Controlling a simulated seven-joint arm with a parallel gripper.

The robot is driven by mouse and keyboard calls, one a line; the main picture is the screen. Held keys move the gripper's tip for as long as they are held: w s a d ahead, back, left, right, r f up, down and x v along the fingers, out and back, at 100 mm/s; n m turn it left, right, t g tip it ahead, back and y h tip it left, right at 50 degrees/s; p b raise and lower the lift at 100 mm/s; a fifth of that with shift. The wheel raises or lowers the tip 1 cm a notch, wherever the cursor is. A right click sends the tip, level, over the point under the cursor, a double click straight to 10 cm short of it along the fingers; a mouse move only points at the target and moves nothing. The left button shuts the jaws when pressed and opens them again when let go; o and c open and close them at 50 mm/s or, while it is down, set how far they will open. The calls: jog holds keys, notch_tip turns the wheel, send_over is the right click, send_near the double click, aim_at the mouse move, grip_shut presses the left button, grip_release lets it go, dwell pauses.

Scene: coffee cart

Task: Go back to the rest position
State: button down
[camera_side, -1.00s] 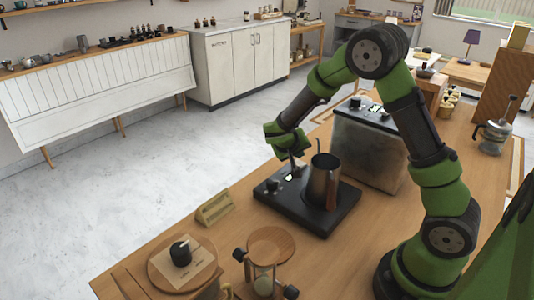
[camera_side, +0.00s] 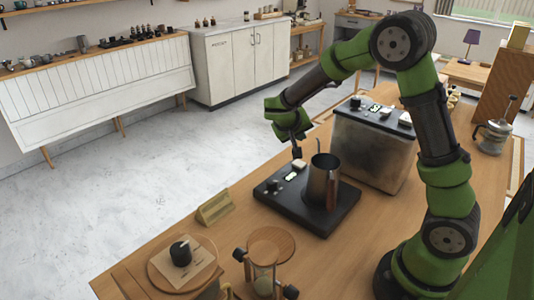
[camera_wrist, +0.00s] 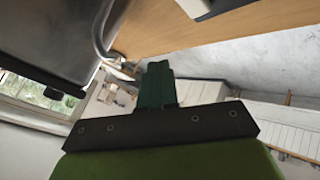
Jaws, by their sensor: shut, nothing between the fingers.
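My gripper (camera_side: 297,153) is shut and empty in the side view, pointing down above the back part of a black flat device (camera_side: 272,200) with small controls. A metal pitcher (camera_side: 322,180) stands upright on the right part of that device, just right of my gripper and apart from it. In the wrist view my gripper's closed dark green fingers (camera_wrist: 158,85) stick out beyond a dark bar with nothing between them.
A large metal-sided machine (camera_side: 372,150) stands behind and right of the pitcher. A wooden sign (camera_side: 215,207), a round board with a black knob (camera_side: 181,253) and an hourglass-like stand (camera_side: 270,246) are at the front. A glass press (camera_side: 493,135) stands far right.

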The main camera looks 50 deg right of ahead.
jog(key=shift+r, duration=0.1)
jog(key=s+a+r+n+t+y, duration=0.1)
jog(key=s+a+r+t+y, duration=0.1)
jog(key=s+a+r+y, duration=0.3)
jog(key=s+a+r+n+t+y, duration=0.1)
jog(key=s+a+r+t+y, duration=0.2)
jog(key=s+a, duration=1.1)
notch_tip(320, 180, up, 4)
jog(key=y, duration=0.3)
jog(key=shift+a+n, duration=0.25)
jog(key=shift+n, duration=0.05)
